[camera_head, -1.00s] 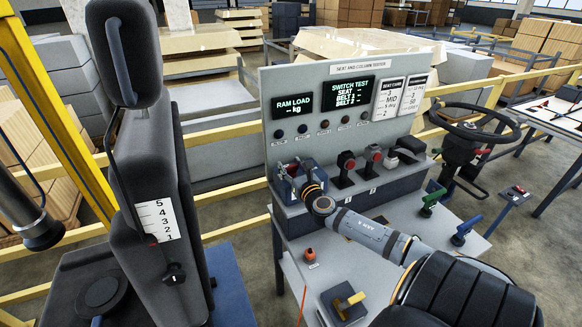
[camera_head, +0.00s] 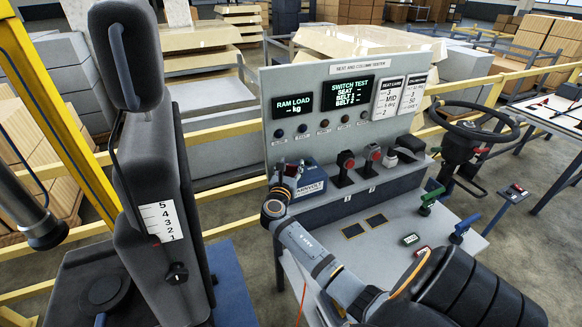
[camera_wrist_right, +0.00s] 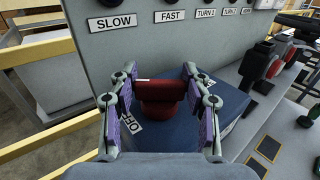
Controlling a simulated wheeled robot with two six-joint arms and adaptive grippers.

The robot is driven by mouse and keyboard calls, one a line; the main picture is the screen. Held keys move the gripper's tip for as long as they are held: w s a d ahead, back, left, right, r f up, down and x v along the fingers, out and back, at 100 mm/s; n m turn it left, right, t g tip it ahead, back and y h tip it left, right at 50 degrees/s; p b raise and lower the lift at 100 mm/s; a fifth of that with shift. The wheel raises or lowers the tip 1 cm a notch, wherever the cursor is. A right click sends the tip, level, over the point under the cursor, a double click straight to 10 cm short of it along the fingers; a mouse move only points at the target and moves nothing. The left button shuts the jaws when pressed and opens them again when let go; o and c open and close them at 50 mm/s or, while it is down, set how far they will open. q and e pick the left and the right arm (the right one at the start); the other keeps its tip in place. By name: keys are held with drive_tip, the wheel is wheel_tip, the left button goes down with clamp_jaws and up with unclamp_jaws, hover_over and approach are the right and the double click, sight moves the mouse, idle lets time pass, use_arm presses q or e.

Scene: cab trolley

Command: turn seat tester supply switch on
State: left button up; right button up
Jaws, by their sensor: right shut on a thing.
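The supply switch is a red knob (camera_wrist_right: 160,100) on a dark blue box (camera_wrist_right: 185,135) in the right wrist view. A white mark shows at the knob's upper left edge. A white OFF label (camera_wrist_right: 131,121) lies below left of the knob; a second label (camera_wrist_right: 209,84) is partly hidden by the right finger. My right gripper (camera_wrist_right: 160,96) is shut on the knob, one finger on each side. In the head view the right gripper (camera_head: 284,174) is at the left end of the console, over the blue box (camera_head: 309,179).
The grey panel (camera_head: 335,152) with its displays stands behind the box. Red-topped switches (camera_head: 345,162) stand to its right. A tall dark seat (camera_head: 160,190) stands left. The console shelf (camera_head: 400,220) has dark pads, small labelled blocks and a green lever (camera_head: 430,198).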

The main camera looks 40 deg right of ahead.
sight(291, 165)
drive_tip(key=m+g+h+b, duration=0.2)
drive_tip(key=m+g, duration=0.2)
drive_tip(key=g, duration=0.1)
drive_tip(key=shift+w+f, duration=0.1)
drive_tip(key=shift+f, duration=0.05)
drive_tip(key=m+g+b, duration=0.3)
drive_tip(key=g+b, duration=0.1)
drive_tip(key=m+g+b, duration=0.2)
drive_tip(key=g+b, duration=0.2)
drive_tip(key=g, duration=0.1)
drive_tip(key=shift+m+h, duration=0.4)
drive_tip(key=shift+m+g+b, duration=0.5)
drive_tip(key=shift+g+b, duration=0.45)
drive_tip(key=shift+g, duration=0.05)
drive_tip(key=shift+r+y, duration=0.2)
drive_tip(key=shift+y, duration=0.1)
drive_tip(key=o, duration=1.2)
drive_tip(key=shift+c, duration=0.2)
wheel_tip(291, 165, up, 10)
